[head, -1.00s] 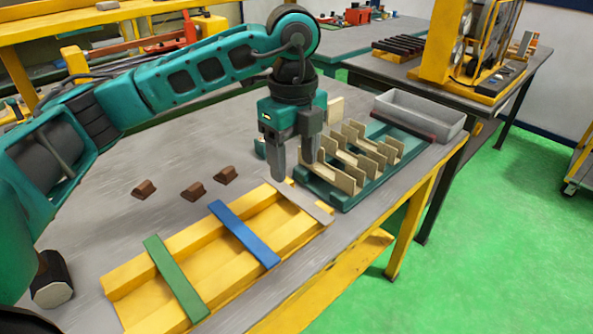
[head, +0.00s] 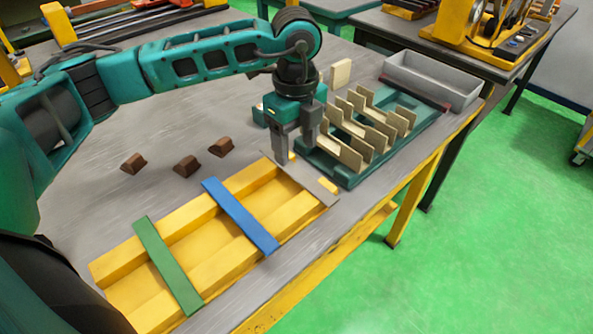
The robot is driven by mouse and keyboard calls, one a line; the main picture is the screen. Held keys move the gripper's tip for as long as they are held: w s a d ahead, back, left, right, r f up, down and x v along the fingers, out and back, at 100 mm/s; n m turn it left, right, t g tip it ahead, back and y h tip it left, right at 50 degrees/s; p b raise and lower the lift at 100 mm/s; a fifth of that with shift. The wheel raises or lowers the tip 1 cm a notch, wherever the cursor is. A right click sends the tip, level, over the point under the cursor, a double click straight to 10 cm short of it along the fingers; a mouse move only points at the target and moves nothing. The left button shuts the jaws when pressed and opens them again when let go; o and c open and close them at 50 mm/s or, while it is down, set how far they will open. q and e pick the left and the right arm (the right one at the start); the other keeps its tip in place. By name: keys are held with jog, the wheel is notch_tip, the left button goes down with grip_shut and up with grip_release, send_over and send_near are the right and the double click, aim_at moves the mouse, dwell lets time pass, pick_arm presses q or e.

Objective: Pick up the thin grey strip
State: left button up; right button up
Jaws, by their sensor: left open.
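The thin grey strip (head: 313,187) lies across the right end of the yellow two-rail frame (head: 180,216) on the grey table. Its far end is partly hidden behind my left gripper. My left gripper (head: 294,157) points down, open, over or close to the far end of the strip, with no strip seen between its fingers. I cannot tell whether the fingertips touch anything. A blue strip (head: 240,216) and a green strip (head: 167,265) lie across the same frame further left. My right gripper is not in view.
A green rack (head: 348,180) with several beige slotted pieces stands just right of the gripper. Behind it is a grey bin (head: 432,84). Three brown blocks (head: 187,166) lie on the table behind the frame. The table's front edge is close to the frame.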

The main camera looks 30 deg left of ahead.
aim_at(296, 172)
pick_arm(q)
notch_tip(296, 172, down, 5)
jog(key=shift+f, duration=0.1)
jog(key=shift+c, duration=0.3)
grip_shut()
dwell(0.4)
